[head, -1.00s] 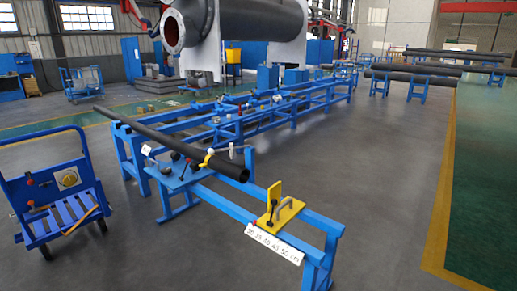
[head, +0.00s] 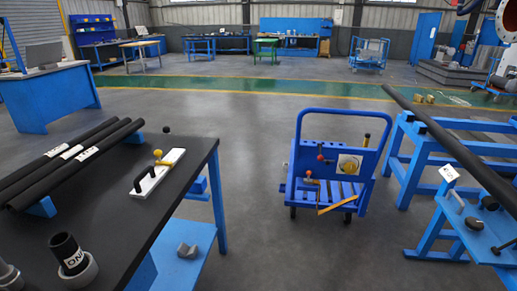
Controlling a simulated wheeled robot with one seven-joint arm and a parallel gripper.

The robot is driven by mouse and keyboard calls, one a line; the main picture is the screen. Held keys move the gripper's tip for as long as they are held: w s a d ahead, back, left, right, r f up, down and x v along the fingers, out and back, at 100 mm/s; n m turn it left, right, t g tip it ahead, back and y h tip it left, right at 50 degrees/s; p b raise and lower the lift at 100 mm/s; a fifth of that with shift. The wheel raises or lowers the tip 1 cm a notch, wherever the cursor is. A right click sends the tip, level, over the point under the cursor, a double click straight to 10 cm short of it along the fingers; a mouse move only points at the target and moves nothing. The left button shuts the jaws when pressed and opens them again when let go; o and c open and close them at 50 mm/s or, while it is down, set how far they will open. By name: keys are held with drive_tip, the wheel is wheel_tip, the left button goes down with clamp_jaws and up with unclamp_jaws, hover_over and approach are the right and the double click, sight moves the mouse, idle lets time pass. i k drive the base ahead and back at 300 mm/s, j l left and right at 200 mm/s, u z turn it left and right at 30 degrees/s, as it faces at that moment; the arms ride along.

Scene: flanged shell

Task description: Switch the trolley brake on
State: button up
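The blue trolley (head: 337,140) stands on the floor right of the middle in the head view, with its push handle up at the back. Its slatted deck (head: 330,192) rests on small dark wheels. A red-knobbed lever (head: 308,174) is at its left side, and another red knob (head: 320,157) sits on the back panel. A yellow round part on a pale plate (head: 348,164) is beside it. I cannot tell which part is the brake or how it is set. A thin orange-yellow bar lies slanted across the deck's front. My gripper is not in view.
A dark-topped table (head: 150,215) with black pipes (head: 75,160) and a white plate with a handle (head: 158,173) fills the left front. A blue pipe stand (head: 440,160) bearing a long dark pipe is at the right. Grey floor (head: 290,255) is clear before the trolley.

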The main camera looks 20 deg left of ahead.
sight(321, 157)
drive_tip(key=i+u, duration=0.45)
drive_tip(key=i, duration=0.45)
drive_tip(key=i+l, duration=0.3)
drive_tip(key=i, duration=0.2)
drive_tip(key=i+l, duration=0.25)
drive_tip(key=i, duration=0.25)
drive_tip(key=i+l, duration=0.3)
drive_tip(key=i, duration=0.2)
drive_tip(key=i+l, duration=0.25)
drive_tip(key=i, duration=0.25)
